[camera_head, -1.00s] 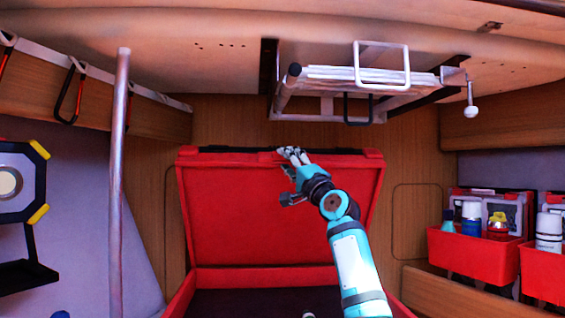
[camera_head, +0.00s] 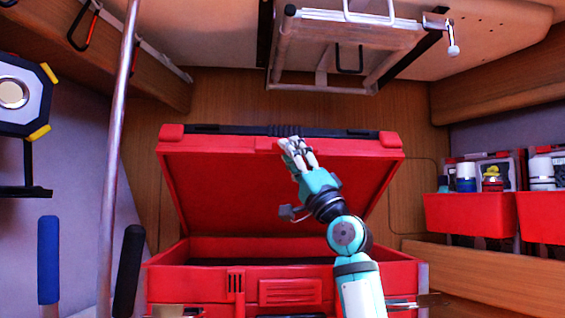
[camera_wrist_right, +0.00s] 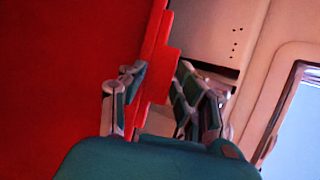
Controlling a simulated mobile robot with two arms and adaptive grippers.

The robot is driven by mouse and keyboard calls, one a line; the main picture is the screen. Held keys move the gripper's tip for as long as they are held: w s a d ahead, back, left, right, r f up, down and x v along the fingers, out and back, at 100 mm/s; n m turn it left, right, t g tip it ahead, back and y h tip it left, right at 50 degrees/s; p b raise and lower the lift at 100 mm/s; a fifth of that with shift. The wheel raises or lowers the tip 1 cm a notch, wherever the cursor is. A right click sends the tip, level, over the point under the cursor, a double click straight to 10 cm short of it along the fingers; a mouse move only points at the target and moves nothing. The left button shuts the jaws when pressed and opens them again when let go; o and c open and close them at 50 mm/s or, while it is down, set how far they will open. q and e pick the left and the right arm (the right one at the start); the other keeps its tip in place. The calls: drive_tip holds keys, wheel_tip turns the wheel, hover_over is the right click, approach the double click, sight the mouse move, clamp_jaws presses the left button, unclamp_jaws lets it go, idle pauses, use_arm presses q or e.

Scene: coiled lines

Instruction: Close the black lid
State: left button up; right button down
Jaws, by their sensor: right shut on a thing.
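The lid (camera_head: 235,185) belongs to a red case (camera_head: 210,285). Its inner side is red, and a dark strip shows along its raised edge. It stands partly open and leans over the case. My right gripper (camera_head: 293,148) is shut on the lid's front edge, near the middle. In the right wrist view the gripper's fingers (camera_wrist_right: 155,95) lie on both sides of a red tab on the lid (camera_wrist_right: 70,80). The arm hides part of the lid and the case front. My left gripper is not in view.
A metal pole (camera_head: 117,150) stands at the left. Blue (camera_head: 48,260) and black (camera_head: 128,270) handles rise near the case's left side. Red bins (camera_head: 470,213) with bottles sit at the right. A folded metal frame (camera_head: 345,50) hangs above the lid.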

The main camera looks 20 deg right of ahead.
drive_tip(key=s+f+b, duration=0.3)
drive_tip(key=f+b, duration=0.1)
drive_tip(key=f, duration=0.2)
drive_tip(key=shift+a, duration=0.45)
drive_tip(key=shift+f, duration=0.1)
drive_tip(key=c, duration=1.3)
unclamp_jaws()
drive_tip(key=o, duration=0.3)
drive_tip(key=shift+w, duration=0.2)
drive_tip(key=shift+o, duration=0.2)
drive_tip(key=v, duration=1.2)
drive_tip(key=shift+c, duration=0.3)
